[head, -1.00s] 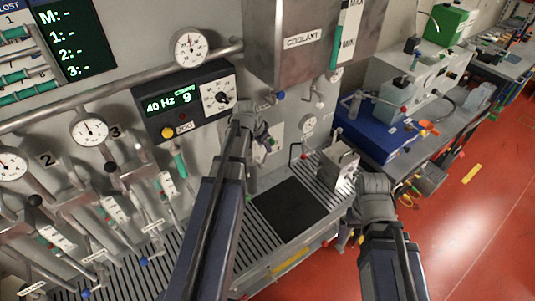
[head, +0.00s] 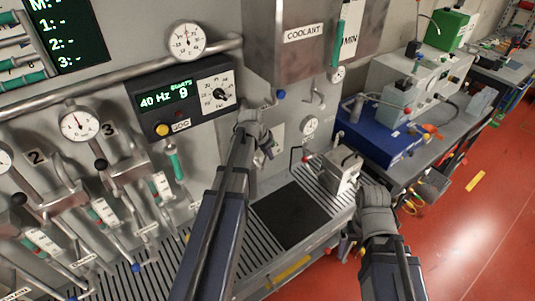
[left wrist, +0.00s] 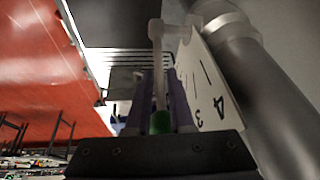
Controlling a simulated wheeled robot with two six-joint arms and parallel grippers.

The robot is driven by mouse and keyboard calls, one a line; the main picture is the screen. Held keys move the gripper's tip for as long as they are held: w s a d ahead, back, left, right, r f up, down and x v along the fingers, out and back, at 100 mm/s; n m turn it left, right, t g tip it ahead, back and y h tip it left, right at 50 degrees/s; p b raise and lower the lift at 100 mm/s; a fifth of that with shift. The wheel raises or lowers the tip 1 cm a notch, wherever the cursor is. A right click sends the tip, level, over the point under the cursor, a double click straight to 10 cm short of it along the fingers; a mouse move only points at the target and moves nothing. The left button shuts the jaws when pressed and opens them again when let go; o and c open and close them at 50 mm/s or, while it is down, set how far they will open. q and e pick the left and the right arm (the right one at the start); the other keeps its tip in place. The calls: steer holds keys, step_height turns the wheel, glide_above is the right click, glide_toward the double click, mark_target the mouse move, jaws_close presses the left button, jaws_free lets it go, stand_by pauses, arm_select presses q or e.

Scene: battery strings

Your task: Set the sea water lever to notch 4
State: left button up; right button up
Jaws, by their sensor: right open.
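In the left wrist view a pale lever with a green grip (left wrist: 160,122) stands between the fingers of my left gripper (left wrist: 162,105). The fingers sit close on both sides of the grip and appear shut on it. In the head view my left gripper (head: 268,148) is at the wall panel below the coolant box; my arm hides most of the lever there. No sea water label is readable. My right gripper (head: 347,246) hangs open and empty by the bench's front edge.
A dark control box (head: 186,97) and the coolant box (head: 290,45) are above my left gripper. A thick pipe (left wrist: 255,85) runs close beside the scale plate. A grated bench (head: 265,258) with a dark mat (head: 290,215) lies below. Red floor (head: 470,230) is open at right.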

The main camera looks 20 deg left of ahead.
arm_select(q)
jaws_close()
stand_by(1.0)
